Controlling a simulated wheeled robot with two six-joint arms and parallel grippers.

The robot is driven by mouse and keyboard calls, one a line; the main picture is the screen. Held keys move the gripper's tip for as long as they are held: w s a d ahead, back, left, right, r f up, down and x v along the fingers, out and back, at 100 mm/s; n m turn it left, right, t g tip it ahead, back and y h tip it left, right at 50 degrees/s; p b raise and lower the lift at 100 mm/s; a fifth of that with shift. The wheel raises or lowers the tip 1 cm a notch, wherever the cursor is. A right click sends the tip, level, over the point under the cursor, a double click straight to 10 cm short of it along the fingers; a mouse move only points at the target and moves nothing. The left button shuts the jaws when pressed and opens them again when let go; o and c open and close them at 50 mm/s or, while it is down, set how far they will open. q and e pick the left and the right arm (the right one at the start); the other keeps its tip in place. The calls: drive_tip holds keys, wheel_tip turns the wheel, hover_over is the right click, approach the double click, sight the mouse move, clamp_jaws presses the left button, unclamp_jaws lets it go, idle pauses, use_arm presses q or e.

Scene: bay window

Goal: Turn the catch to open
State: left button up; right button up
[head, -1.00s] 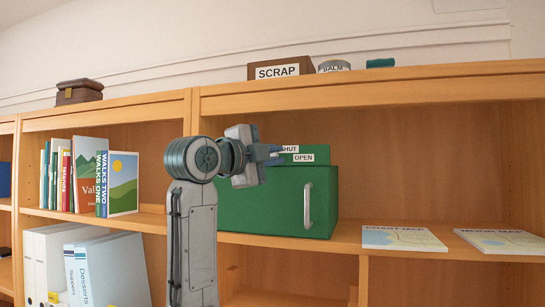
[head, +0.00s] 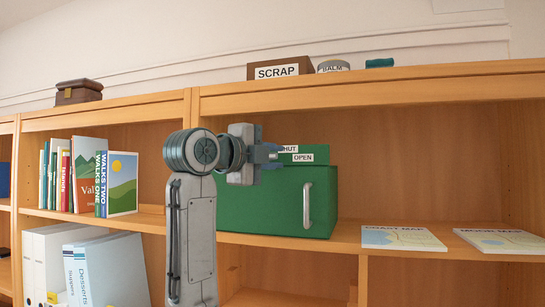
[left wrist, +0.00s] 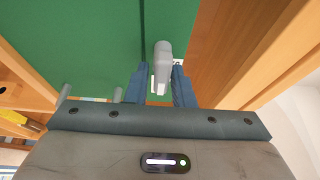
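The green box (head: 275,205) stands on the middle shelf, with a pale upright handle (head: 307,205) on its front. Green plates reading SHUT (head: 290,149) and OPEN (head: 303,157) stand at its top. My left gripper (head: 276,152) is at the box's top, beside these plates, and hides the catch in the head view. In the left wrist view, the grey catch (left wrist: 162,62) lies between the two blue-grey fingers of my left gripper (left wrist: 161,88). The fingers are apart, with narrow gaps seeming to show beside the catch. My right gripper is not in view.
Books (head: 88,175) stand on the shelf to the left, beyond an upright divider. Two flat maps, one at the centre right (head: 402,238), lie right of the box. A SCRAP box (head: 278,72) and a BALM tin (head: 333,66) stand on the unit's top.

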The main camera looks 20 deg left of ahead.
use_arm(q)
drive_tip(key=shift+o, duration=0.9)
drive_tip(key=shift+a, duration=0.1)
drive_tip(key=shift+s+a, duration=0.1)
drive_tip(key=shift+s, duration=0.1)
drive_tip(key=b+v, duration=0.5)
drive_tip(key=v, duration=0.5)
drive_tip(key=shift+s+a, duration=0.1)
